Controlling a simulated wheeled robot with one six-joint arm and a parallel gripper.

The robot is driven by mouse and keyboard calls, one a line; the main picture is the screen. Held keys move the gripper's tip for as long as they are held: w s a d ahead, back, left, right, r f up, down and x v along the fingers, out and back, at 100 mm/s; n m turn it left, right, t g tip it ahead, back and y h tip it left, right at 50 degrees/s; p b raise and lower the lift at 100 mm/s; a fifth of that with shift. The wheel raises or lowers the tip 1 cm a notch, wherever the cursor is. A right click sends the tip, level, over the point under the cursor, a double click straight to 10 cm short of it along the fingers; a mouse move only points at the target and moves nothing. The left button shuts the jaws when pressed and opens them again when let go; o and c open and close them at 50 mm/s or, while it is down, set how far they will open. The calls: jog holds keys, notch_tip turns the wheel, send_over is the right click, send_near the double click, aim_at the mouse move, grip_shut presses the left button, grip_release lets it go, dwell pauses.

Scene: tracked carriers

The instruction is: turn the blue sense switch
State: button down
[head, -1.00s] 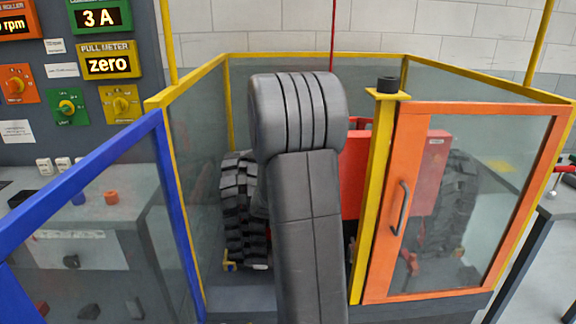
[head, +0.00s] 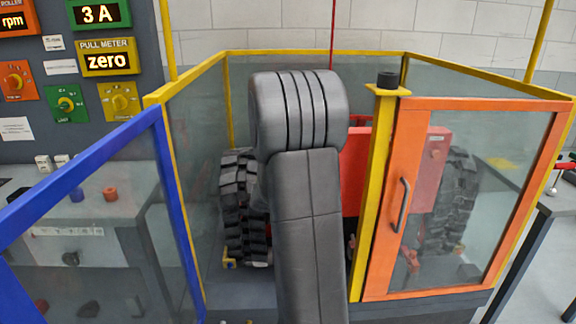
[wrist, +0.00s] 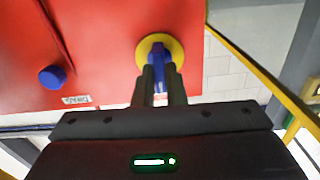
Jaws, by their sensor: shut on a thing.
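In the wrist view, the blue sense switch (wrist: 160,57) is a blue handle on a round yellow plate (wrist: 148,46), set on a red panel (wrist: 100,25). My gripper (wrist: 160,72) is shut on the blue handle, with a dark finger on either side of it. The lower part of the handle is partly hidden between the fingers. In the head view the switch and my gripper are hidden behind my arm.
A round blue knob (wrist: 53,77) sits on the red panel, left of the switch. In the head view, a fenced enclosure with an orange-framed door (head: 392,200) and a yellow post (head: 376,190) surrounds the red tracked machine (head: 242,215). A control panel (head: 30,90) stands at left.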

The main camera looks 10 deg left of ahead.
jog(key=shift+d+f+m+b, duration=0.1)
jog(key=shift+m+b, duration=4.2)
jog(key=shift+d+f+m+b, duration=0.1)
jog(key=shift+m+b, duration=4.2)
jog(key=c, duration=1.5)
grip_release()
jog(key=shift+w, duration=0.1)
